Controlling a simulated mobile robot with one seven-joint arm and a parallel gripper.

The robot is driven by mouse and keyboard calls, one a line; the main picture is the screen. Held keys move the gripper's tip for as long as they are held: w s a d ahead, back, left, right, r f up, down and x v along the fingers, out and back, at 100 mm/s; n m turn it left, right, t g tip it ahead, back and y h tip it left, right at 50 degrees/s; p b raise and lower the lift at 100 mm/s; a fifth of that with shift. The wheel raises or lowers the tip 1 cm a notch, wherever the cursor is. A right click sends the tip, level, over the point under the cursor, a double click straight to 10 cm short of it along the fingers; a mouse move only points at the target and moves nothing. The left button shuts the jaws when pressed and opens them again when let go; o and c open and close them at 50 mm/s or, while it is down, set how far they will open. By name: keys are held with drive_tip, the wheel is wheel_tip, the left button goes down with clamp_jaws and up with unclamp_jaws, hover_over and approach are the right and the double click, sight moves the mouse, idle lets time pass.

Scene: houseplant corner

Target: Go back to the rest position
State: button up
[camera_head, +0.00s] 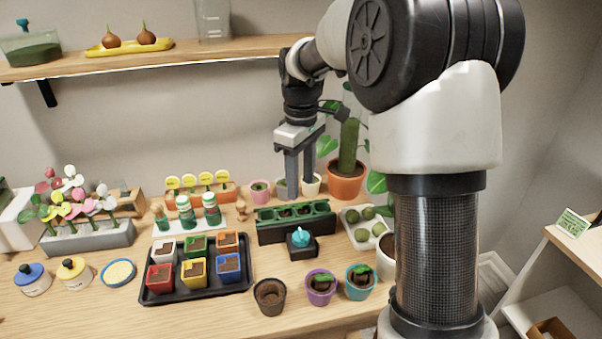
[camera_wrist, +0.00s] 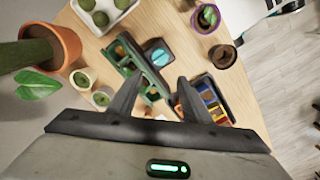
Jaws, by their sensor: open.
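My gripper (camera_head: 299,172) hangs above the back of the wooden table, fingers pointing down, with nothing between them. In the wrist view its two fingers (camera_wrist: 160,98) are spread apart over the green seedling trough (camera_wrist: 127,60). In the head view the green trough (camera_head: 296,219) stands just in front of and below the fingers. My arm rises at the right and hides part of the table and plants behind it.
A black tray (camera_head: 205,299) of coloured pots lies front left of the trough. A potted cactus (camera_head: 346,183) stands right of my gripper. A wall shelf (camera_head: 200,52) runs behind. Small pots (camera_head: 320,288) line the front edge.

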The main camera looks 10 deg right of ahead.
drive_tip(key=shift+r, duration=0.5)
drive_tip(key=s+r+m+t+p, duration=0.3)
drive_tip(key=s+r+m+p, duration=0.1)
drive_tip(key=s+r, duration=0.8)
drive_tip(key=s+r+m+t+p, duration=0.2)
drive_tip(key=s+m, duration=0.3)
drive_tip(key=s, duration=0.8)
drive_tip(key=shift+s+t+p, duration=0.25)
drive_tip(key=shift+t+p, duration=0.05)
drive_tip(key=shift+p, duration=0.5)
